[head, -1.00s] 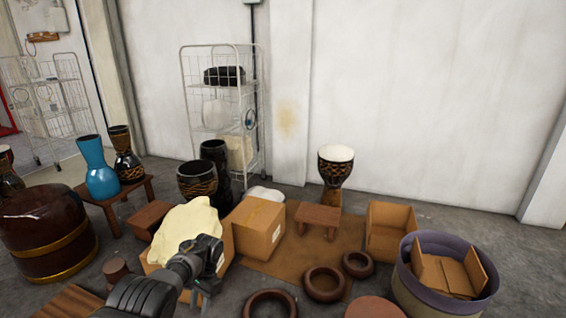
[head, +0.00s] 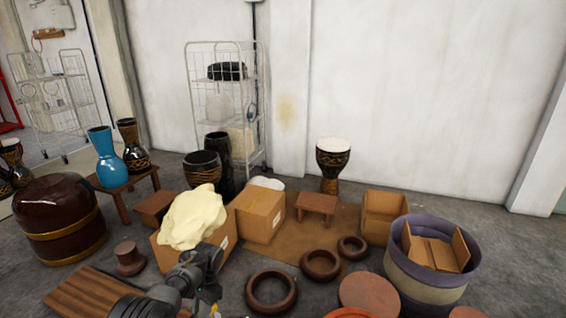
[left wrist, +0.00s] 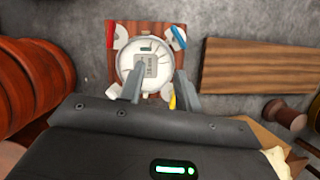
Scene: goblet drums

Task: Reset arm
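My left arm comes in from the bottom left in the head view, with its gripper end (head: 208,262) in front of a cardboard box with a cream hide-like bundle (head: 193,217) on it. In the left wrist view my left gripper (left wrist: 161,76) is open. Its two fingers stand apart, with a white round object with a label (left wrist: 148,68) behind them. That object sits on a wooden board (left wrist: 127,32), with small red, blue and yellow parts around it. I see nothing clearly held. My right gripper is not in view.
Cardboard boxes (head: 262,213), rings (head: 271,292) and a purple-rimmed tub (head: 398,262) crowd the floor. A large brown drum (head: 60,220) stands left, a blue goblet drum (head: 110,170) on a small table, a white-topped goblet drum (head: 332,160) by the wall. Floor at far right is clear.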

